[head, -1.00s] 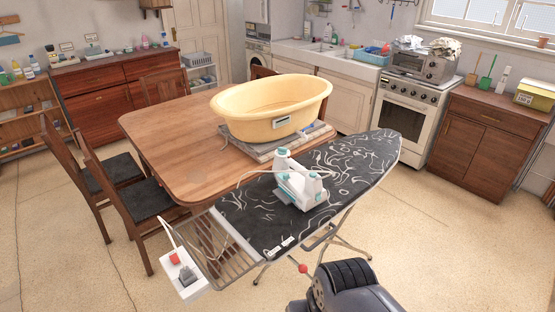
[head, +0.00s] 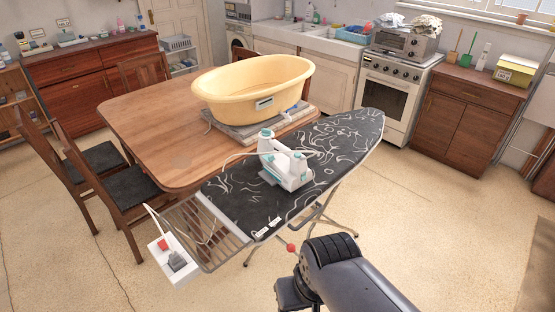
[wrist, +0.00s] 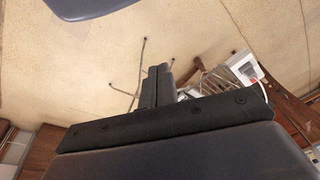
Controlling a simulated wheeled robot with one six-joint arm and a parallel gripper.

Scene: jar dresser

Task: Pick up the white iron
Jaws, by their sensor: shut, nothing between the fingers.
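The white iron (head: 286,160) with teal parts rests on the black patterned ironing board (head: 235,205). It lies near the board's middle in the head view, with its cord trailing off to the left. My arm reaches in from the bottom right of the head view, in front of the board and apart from the iron. My gripper (wrist: 157,86) shows in the wrist view with its two dark fingers together and nothing held. In the wrist view, the iron cannot be made out clearly behind the gripper.
A wooden table (head: 150,120) behind the board bears a yellow tub (head: 225,95). A white socket box (head: 173,262) hangs at the board's left end. Chairs (head: 125,190) stand at the left. The floor right of the board is clear.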

